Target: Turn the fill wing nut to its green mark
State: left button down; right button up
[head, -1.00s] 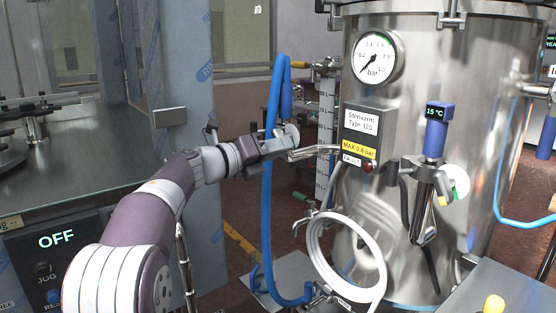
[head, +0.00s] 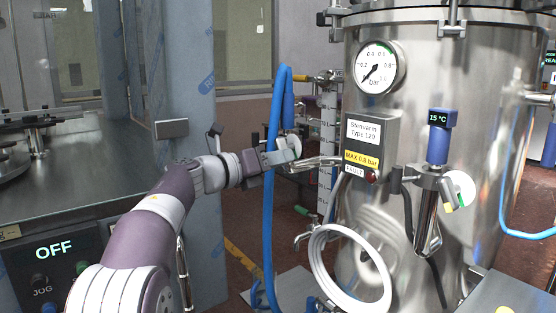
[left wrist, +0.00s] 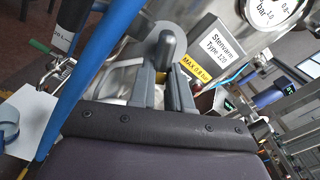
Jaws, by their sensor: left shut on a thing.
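The fill wing nut (left wrist: 167,48) shows in the left wrist view as a dark grey rounded wing in front of a grey disc (left wrist: 181,33). My left gripper (left wrist: 162,80) is shut on it, with a finger on each side. In the head view the left gripper (head: 280,154) reaches in from the left, beside the blue hose, and a pale disc (head: 294,145) shows at its fingertips. The gripper hides most of the nut there, and I cannot make out its green mark. My right gripper is not in view.
A blue hose (head: 270,190) hangs close to the left gripper. The steel vessel (head: 465,120) carries a pressure gauge (head: 377,67), a label box (head: 368,145) and a second disc with a green mark (head: 460,188). A white hose loop (head: 318,262) hangs below.

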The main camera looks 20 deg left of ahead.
pick_arm(q)
jog(key=c, duration=1.1)
grip_release()
jog(key=shift+w, duration=0.1)
jog(key=shift+o, duration=0.2)
jog(key=v, duration=1.2)
jog(key=shift+s+a+b, duration=0.2)
jog(key=shift+s+b, duration=0.1)
